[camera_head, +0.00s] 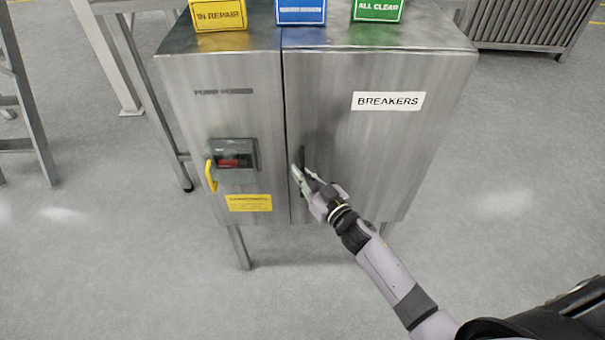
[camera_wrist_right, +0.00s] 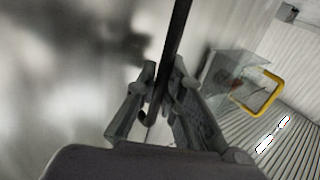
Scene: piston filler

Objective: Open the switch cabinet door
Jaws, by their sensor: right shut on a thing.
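The switch cabinet (camera_head: 350,150) is a grey metal box on legs in the middle of the head view. Its right door (camera_head: 390,140) bears a BREAKERS label and looks closed. The dark vertical door handle (camera_head: 301,150) is near the door's left edge, and it also shows in the right wrist view (camera_wrist_right: 176,45). My right gripper (camera_head: 297,172) is at the lower end of the handle. In the right wrist view its two fingers (camera_wrist_right: 160,105) are shut on the handle, one on each side. My left gripper is not in view.
Left of the door seam, a panel carries a switch box (camera_head: 233,154) with a yellow handle (camera_head: 211,175). Yellow, blue and green sign blocks (camera_head: 380,9) stand on the cabinet top. Metal frames (camera_head: 28,105) stand at the left. The floor in front is clear.

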